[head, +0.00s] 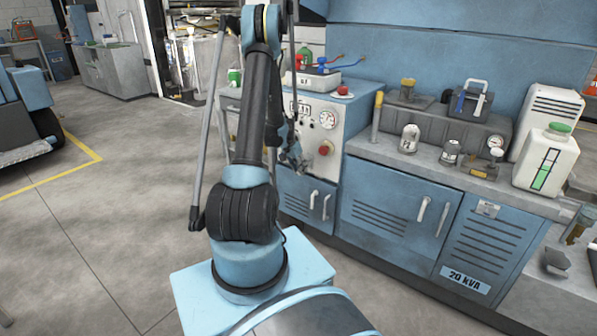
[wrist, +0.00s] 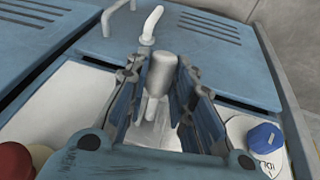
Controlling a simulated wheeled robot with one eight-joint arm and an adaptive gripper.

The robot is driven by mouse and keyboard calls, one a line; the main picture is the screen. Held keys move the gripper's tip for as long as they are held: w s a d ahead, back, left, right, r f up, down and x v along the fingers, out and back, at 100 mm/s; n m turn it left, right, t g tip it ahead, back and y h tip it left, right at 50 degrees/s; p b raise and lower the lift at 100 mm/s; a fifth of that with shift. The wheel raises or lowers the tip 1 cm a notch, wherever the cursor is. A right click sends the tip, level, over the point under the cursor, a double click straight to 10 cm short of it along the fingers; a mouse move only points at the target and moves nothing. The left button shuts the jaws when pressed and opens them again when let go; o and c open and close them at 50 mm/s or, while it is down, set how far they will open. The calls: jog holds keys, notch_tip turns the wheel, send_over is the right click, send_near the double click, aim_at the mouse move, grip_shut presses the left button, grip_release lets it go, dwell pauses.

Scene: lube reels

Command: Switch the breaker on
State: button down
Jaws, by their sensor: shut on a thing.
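My gripper (head: 295,157) is at the front of the pale control panel (head: 305,112) in the head view. In the wrist view my gripper (wrist: 160,98) has its dark fingers on both sides of a light grey lever with a thick rounded end (wrist: 162,72) and is shut on it. The lever stands out from a pale plate and looks like the breaker handle. The head view does not show the lever clearly because my arm and fingers cover it. I cannot read any on or off marking.
A red button (head: 325,148) and a round gauge (head: 327,119) sit right of my gripper. A blue knob (wrist: 263,138) is close by in the wrist view. Blue cabinets (head: 400,210) and a cluttered bench top lie right. Open floor (head: 90,230) is left.

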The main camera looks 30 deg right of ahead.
jog(key=shift+w+d+r+g+y, duration=0.1)
jog(key=shift+r+g+y, duration=0.25)
jog(key=shift+y, duration=0.4)
jog(key=shift+s+d+r+g+y, duration=0.1)
jog(key=shift+r+g+y, duration=0.25)
jog(key=shift+y, duration=0.45)
jog(key=shift+w+d+r+g+y, duration=0.1)
jog(key=shift+r+g+y, duration=0.1)
jog(key=shift+r+y, duration=0.4)
jog(key=shift+f, duration=0.1)
jog(key=c, duration=1.4)
grip_release()
jog(key=shift+o, duration=0.2)
jog(key=shift+n, duration=0.3)
jog(key=s+v, duration=0.2)
jog(key=v, duration=0.7)
jog(key=shift+r, duration=0.55)
jog(key=shift+a, duration=0.1)
